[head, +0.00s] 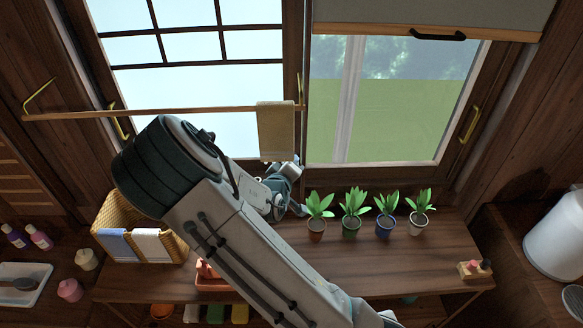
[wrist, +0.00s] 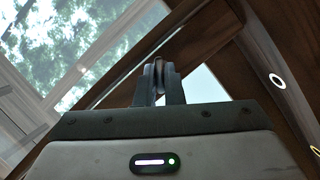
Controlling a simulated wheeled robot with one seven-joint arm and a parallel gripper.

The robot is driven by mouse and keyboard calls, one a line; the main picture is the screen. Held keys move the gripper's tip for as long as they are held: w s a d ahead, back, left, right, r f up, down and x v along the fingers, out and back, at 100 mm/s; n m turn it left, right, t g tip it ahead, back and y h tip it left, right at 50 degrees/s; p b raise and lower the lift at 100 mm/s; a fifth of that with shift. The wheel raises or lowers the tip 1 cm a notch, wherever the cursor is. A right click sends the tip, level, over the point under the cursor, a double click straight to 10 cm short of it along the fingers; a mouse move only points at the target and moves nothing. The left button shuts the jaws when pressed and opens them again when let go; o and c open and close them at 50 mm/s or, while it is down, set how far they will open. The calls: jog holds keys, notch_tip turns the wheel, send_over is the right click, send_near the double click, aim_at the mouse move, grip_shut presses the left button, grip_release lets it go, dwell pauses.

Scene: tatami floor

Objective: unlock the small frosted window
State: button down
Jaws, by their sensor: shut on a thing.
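The frosted window (head: 190,85) is the pale left sash with dark muntins in the head view. A pale pane beside my fingers in the wrist view (wrist: 198,84) looks like part of it. My gripper (head: 291,168) is at the wooden post between the two sashes, just below a hanging towel. In the wrist view my gripper (wrist: 158,72) has its fingers close together on a small dark piece at the window frame, apparently the latch (wrist: 157,66). The fingers hide most of it, and its turned position cannot be told. The head view does not show it.
A wooden rail with a tan towel (head: 276,130) crosses the left sash. The clear right sash (head: 385,105) has a blind (head: 430,15) above. Several potted plants (head: 353,212) stand on the shelf right of my gripper. A wicker basket (head: 180,245) stands left.

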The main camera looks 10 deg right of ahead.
jog(key=m+y+b, duration=0.1)
jog(key=m+b, duration=0.1)
jog(key=b, duration=0.2)
jog(key=m+y+b, duration=0.2)
jog(key=b, duration=0.2)
jog(key=m+y+b, duration=0.1)
jog(key=m+b, duration=0.2)
jog(key=b, duration=0.1)
jog(key=shift+s+d+y, duration=0.1)
jog(key=shift+d+y, duration=0.2)
jog(key=shift+y, duration=0.1)
jog(key=shift+m, duration=0.3)
jog(key=c, duration=1.5)
grip_release()
jog(key=shift+a, duration=0.15)
jog(key=shift+c, duration=0.2)
jog(key=shift+r, duration=0.1)
jog(key=shift+d, duration=0.25)
